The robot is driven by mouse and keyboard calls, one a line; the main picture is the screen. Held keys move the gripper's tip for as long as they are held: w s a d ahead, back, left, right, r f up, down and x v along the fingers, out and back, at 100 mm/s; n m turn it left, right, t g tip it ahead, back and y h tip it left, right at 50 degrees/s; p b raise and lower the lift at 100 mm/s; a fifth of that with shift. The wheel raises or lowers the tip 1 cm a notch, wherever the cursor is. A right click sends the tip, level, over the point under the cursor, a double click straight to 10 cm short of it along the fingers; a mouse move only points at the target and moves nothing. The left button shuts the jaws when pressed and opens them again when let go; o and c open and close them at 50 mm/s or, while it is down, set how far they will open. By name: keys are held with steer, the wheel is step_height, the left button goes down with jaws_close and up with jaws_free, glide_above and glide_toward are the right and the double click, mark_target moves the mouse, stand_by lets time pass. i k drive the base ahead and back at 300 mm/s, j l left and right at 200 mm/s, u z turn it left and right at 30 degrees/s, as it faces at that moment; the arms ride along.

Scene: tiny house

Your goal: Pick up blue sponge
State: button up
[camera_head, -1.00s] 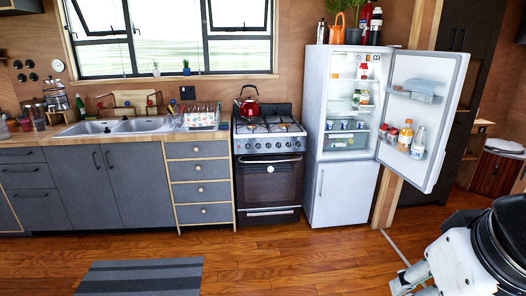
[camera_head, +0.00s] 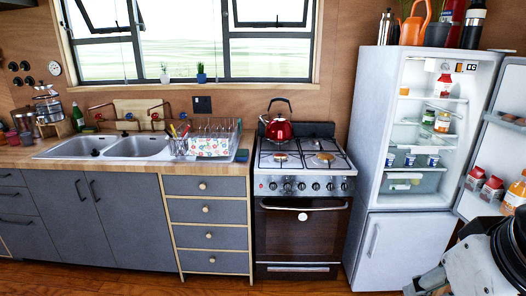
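A small flat blue item (camera_head: 242,156) lies on the wooden counter (camera_head: 240,168), just right of the dish rack (camera_head: 205,142). It looks like the blue sponge, but it is too small to be sure. White and black parts of my arm show at the bottom right corner, in front of the fridge. My gripper's fingertips cannot be made out. No object is seen held.
A stove (camera_head: 300,190) with a red kettle (camera_head: 278,128) stands right of the counter. The fridge (camera_head: 405,240) stands right of it with its door (camera_head: 502,150) open into the room. A double sink (camera_head: 135,147) is left of the rack. Wooden floor shows below.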

mark_target(242, 155)
steer(key=i+j+u, duration=0.1)
steer(key=i+u, duration=0.7)
steer(key=i+l+u, duration=0.1)
steer(key=i+u, duration=0.25)
steer(key=i+j, duration=0.15)
steer(key=i, duration=0.25)
steer(key=i+j+u, duration=0.1)
steer(key=i, duration=0.3)
steer(key=i+j+z, duration=0.1)
steer(key=z, duration=0.25)
steer(key=i+j+z, duration=0.2)
steer(key=z, duration=0.2)
steer(key=i+j+z, duration=0.5)
steer(key=z, duration=0.25)
steer(key=i+j+z, duration=0.2)
steer(key=z, duration=0.2)
steer(key=i+j+z, duration=0.15)
steer(key=z, duration=0.25)
steer(key=j, duration=0.1)
